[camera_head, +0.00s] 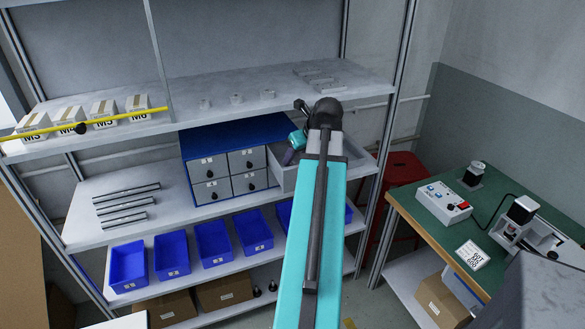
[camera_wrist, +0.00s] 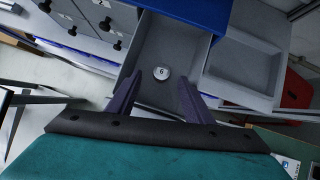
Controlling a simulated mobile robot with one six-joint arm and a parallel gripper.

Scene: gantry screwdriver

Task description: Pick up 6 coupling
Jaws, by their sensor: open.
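A small round coupling marked 6 (camera_wrist: 161,73) lies on the floor of an open grey drawer (camera_wrist: 190,35) in the wrist view. My gripper (camera_wrist: 154,92) is open, with its two dark purple fingers spread on either side below the coupling in the picture. Nothing is between the fingertips, and the coupling appears apart from them. In the head view, my gripper (camera_head: 291,150) is at the open drawer beside the drawer cabinet. My turquoise arm hides part of the drawer there, and the coupling cannot be seen.
The blue drawer cabinet (camera_head: 236,133) has several shut, numbered drawers. A grey tray (camera_head: 353,160) lies right of my arm. Blue bins (camera_head: 213,243) line the shelf below, and metal bars (camera_head: 125,205) lie at left. A green-topped workbench (camera_head: 435,215) stands at right.

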